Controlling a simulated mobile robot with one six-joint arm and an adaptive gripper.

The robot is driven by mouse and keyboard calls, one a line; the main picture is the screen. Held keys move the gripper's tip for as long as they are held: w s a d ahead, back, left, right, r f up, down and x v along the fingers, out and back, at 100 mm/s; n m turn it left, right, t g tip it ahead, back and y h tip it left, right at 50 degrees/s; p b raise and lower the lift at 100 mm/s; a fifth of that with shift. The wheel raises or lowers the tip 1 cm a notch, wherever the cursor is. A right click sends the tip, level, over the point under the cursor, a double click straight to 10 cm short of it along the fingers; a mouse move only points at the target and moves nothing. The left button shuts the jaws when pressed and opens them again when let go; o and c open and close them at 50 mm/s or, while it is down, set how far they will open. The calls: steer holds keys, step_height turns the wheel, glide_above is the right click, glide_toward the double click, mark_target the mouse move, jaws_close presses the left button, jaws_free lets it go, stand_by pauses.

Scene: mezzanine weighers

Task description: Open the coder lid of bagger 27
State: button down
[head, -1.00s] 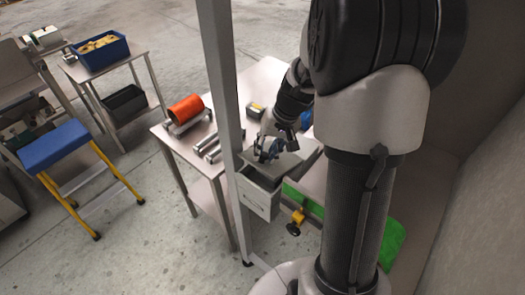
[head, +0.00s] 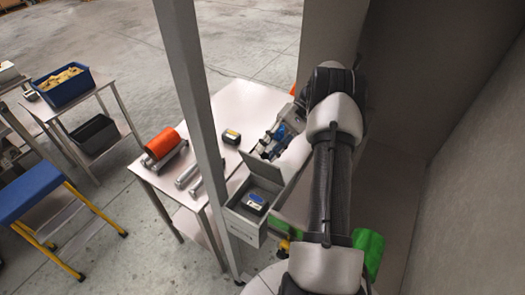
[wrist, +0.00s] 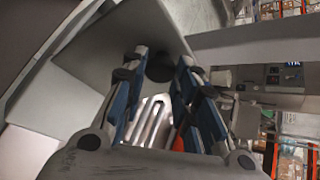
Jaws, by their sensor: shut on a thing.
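The coder is a grey open-topped box (head: 243,224) at the near edge of the work table in the head view. Its grey lid (head: 261,168) stands raised at the far side of the box. A blue and white device (head: 255,202) shows inside. My gripper (head: 272,143), with blue fingers, is just beyond the lid. In the wrist view my gripper (wrist: 158,80) is shut on a small dark knob (wrist: 160,66) at the lid's grey panel (wrist: 140,35). The exact contact at the fingertips is partly hidden.
A grey post (head: 188,95) stands left of the box. The table (head: 237,98) holds an orange roll (head: 162,142), metal rollers (head: 187,174) and a small dark and yellow item (head: 231,137). Green parts (head: 368,250) lie near my arm. A wall (head: 460,150) bounds the right.

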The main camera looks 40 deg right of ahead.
steer(key=shift+w+d+f+y, duration=0.1)
steer(key=shift+w+d+y, duration=0.15)
steer(key=shift+d+y, duration=0.4)
steer(key=shift+d, duration=0.15)
steer(key=c, duration=1.3)
jaws_free()
